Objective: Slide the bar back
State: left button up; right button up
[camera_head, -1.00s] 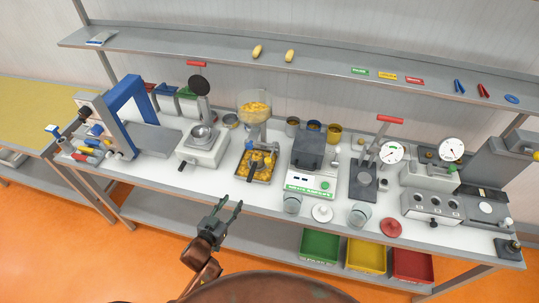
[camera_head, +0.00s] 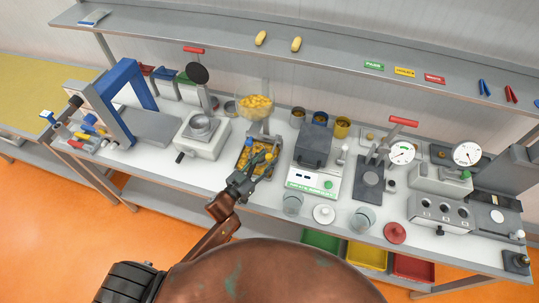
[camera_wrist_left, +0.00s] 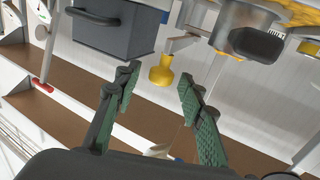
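My left gripper (camera_head: 264,165) reaches over the tray front of the hopper feeder, a clear hopper of yellow pieces (camera_head: 256,106). I cannot tell for certain whether this is the task's bar. The feeder's lower part is partly hidden by the gripper in the head view. My right gripper is not in view.
The tray (camera_head: 238,175) below the feeder holds yellow pieces.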

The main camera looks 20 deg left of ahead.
pick_arm(q)
jog(key=shift+w+d, duration=0.25)
jog(key=shift+w, duration=0.35)
jog(key=shift+w+d, duration=0.1)
jog(key=shift+w, duration=0.3)
jog(key=c, duration=0.6)
grip_shut()
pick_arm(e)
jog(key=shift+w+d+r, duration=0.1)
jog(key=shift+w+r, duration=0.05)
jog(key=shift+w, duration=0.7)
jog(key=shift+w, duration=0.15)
